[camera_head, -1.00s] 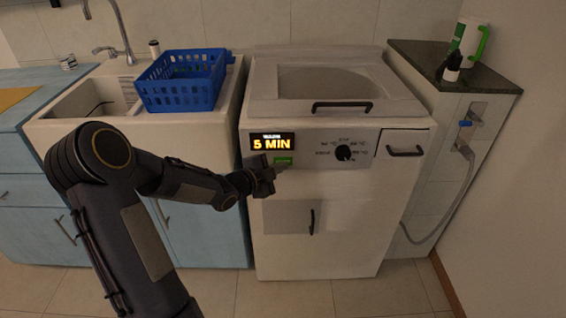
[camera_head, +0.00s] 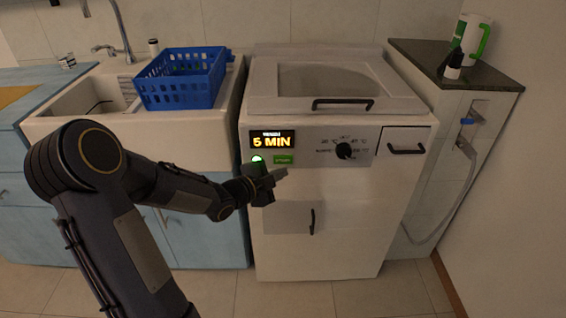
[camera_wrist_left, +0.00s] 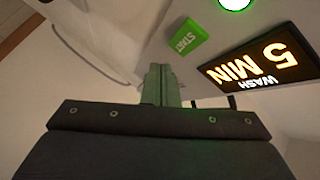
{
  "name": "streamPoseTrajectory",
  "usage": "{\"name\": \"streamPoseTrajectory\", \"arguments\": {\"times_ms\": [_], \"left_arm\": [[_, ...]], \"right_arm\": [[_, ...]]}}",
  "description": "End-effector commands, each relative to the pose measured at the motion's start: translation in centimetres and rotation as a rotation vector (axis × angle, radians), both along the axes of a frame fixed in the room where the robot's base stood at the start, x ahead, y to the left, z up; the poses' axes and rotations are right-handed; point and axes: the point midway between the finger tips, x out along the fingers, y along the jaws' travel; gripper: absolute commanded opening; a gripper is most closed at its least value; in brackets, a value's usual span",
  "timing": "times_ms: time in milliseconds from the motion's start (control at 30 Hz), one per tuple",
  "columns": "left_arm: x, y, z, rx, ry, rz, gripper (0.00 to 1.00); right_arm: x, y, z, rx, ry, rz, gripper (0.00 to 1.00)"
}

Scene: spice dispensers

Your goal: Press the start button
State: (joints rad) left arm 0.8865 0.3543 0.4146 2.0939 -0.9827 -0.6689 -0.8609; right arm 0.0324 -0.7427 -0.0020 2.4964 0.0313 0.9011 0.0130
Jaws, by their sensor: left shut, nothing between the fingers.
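The start button (camera_head: 283,159) is a small green rectangle on the front panel of the white washing machine (camera_head: 275,225), below the display (camera_head: 272,141) reading 5 MIN. In the left wrist view the button (camera_wrist_left: 188,36) reads START and the display (camera_wrist_left: 252,67) reads WASH 5 MIN. A round lamp (camera_head: 257,160) left of the button glows green-white. My left gripper (camera_head: 282,174) is shut and empty, its fingertips just below the button in the head view. In the left wrist view the fingertips (camera_wrist_left: 160,72) appear apart from the button. My right gripper is not in view.
A black dial (camera_head: 344,152) and a drawer handle (camera_head: 406,149) are right of the button. A lid handle (camera_head: 342,104) is above and a door handle (camera_head: 312,222) below. A blue basket (camera_head: 180,95) sits at the sink. A dark-topped counter (camera_head: 425,60) stands at the right.

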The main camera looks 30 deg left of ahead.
Motion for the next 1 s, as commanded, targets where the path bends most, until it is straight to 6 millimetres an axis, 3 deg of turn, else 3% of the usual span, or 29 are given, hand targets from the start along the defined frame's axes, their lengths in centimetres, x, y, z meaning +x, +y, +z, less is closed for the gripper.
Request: {"name": "streamPoseTrajectory", "arguments": {"times_ms": [333,1000], "left_arm": [[-2.4,-1.5,-0.1,0.001,0.000,0.000,0.00],[-2.5,-1.5,0.0,0.000,0.001,-0.001,0.00]], "right_arm": [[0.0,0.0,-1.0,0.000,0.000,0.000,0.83],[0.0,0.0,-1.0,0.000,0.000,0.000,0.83]]}}
